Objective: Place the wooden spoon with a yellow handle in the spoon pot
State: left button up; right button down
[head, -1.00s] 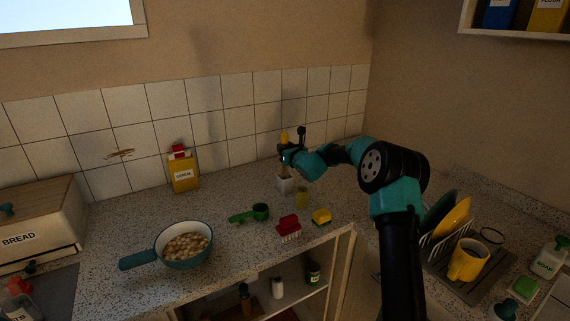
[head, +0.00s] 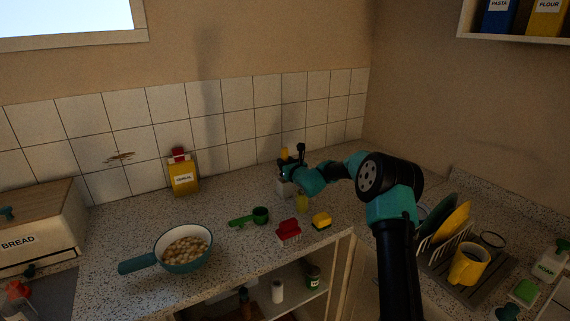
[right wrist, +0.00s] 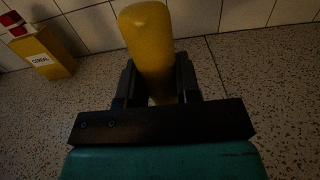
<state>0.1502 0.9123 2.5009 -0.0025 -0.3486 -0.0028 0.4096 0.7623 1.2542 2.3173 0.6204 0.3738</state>
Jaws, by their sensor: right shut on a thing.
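The wooden spoon's yellow handle (right wrist: 150,45) stands up between the fingers of my right gripper (right wrist: 155,85) in the right wrist view. In the head view the yellow handle (head: 284,153) shows just above my right gripper (head: 287,168), which is shut on it. The white spoon pot (head: 284,188) stands on the counter directly below the gripper. The spoon's lower part is hidden by the gripper and the pot, so I cannot tell how deep it sits. My left gripper is out of view.
A yellow-green glass (head: 302,202) stands close beside the pot. A cereal box (head: 183,174) and a pan (head: 184,248) are to the left.

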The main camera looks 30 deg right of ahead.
jog(key=shift+f, duration=0.1)
jog(key=c, duration=0.8)
grip_release()
jog(key=s, duration=1.2)
jog(key=shift+d, duration=0.15)
